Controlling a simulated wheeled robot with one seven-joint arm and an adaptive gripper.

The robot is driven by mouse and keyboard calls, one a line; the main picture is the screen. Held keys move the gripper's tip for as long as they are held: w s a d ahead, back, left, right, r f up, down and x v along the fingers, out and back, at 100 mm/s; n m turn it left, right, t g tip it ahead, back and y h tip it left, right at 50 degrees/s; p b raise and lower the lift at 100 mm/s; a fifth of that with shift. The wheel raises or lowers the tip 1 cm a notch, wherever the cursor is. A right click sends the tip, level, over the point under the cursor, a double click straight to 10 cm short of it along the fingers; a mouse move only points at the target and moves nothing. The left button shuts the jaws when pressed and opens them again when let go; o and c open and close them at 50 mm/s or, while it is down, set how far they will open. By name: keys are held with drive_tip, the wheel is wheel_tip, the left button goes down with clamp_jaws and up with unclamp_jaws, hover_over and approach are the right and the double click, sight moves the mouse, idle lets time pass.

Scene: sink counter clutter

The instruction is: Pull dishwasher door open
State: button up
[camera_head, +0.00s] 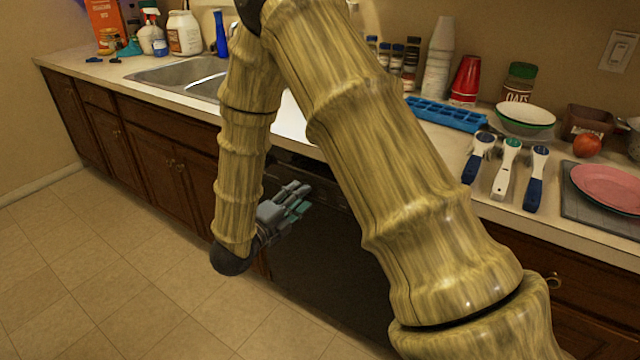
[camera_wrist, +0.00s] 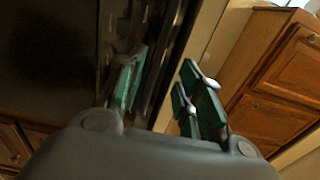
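The dishwasher (camera_head: 325,255) is a dark front under the counter, partly hidden behind my arm; its door looks upright and closed. In the wrist view its dark door panel (camera_wrist: 45,60) fills the left side, with the ridged top strip (camera_wrist: 165,65) running beside it. My gripper (camera_head: 298,200) is in front of the upper part of the door. In the wrist view my gripper (camera_wrist: 165,88) is open, its teal-padded fingers apart with nothing clearly between them. The left finger overlaps the door's upper edge; I cannot tell whether it touches.
The counter (camera_head: 130,68) runs above, with a sink (camera_head: 180,75) at left. Scoops (camera_head: 506,165), a blue ice tray (camera_head: 445,114), bowls (camera_head: 526,118) and a pink plate (camera_head: 608,186) stand at right. Wooden cabinets (camera_head: 150,165) flank the dishwasher. The tiled floor (camera_head: 110,270) in front is clear.

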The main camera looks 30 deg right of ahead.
sight(319, 181)
drive_tip(key=x, duration=1)
drive_tip(key=shift+d+p, duration=0.1)
drive_tip(key=shift+p, duration=0.2)
clamp_jaws()
